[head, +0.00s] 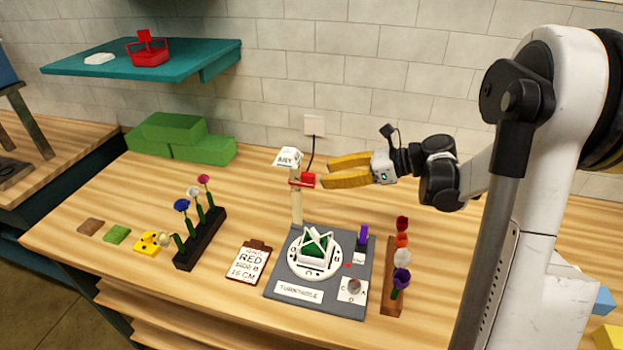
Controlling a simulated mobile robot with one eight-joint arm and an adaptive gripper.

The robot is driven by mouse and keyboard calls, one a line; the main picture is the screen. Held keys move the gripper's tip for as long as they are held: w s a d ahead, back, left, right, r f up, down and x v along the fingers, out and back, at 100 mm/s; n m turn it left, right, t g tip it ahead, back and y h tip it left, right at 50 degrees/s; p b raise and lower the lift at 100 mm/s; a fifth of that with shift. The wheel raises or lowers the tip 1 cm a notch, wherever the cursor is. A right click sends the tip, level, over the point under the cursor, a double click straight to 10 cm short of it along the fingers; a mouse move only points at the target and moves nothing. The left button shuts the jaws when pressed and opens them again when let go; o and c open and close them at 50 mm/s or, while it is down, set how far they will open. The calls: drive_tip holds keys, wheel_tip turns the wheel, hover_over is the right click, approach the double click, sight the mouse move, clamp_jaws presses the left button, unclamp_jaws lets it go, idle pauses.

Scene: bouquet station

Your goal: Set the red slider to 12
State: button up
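The red slider (308,180) sits on the upper part of an upright pale post (297,208), below a white block with dark lettering at the post's top (288,157). The scale marks on the post are too small to read. My gripper (325,172) has two yellow fingers, spread apart with a gap between them. It points left, just right of the slider, with the lower fingertip close to the red block. I cannot tell whether they touch. Nothing shows between the fingers.
A grey turntable board (275,292) stands in front of the post. A clipboard (248,262) seems to read RED and 16 CM. Flower racks stand left (211,243) and right (392,300). Green blocks (205,148) lie behind; a teal shelf (95,66) hangs above.

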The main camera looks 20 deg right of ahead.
sight(315, 176)
drive_tip(key=x, duration=0.5)
drive_tip(key=shift+w+a+f+b, duration=0.1)
drive_tip(key=shift+a+b, duration=0.05)
drive_tip(key=shift+b, duration=0.25)
clamp_jaws()
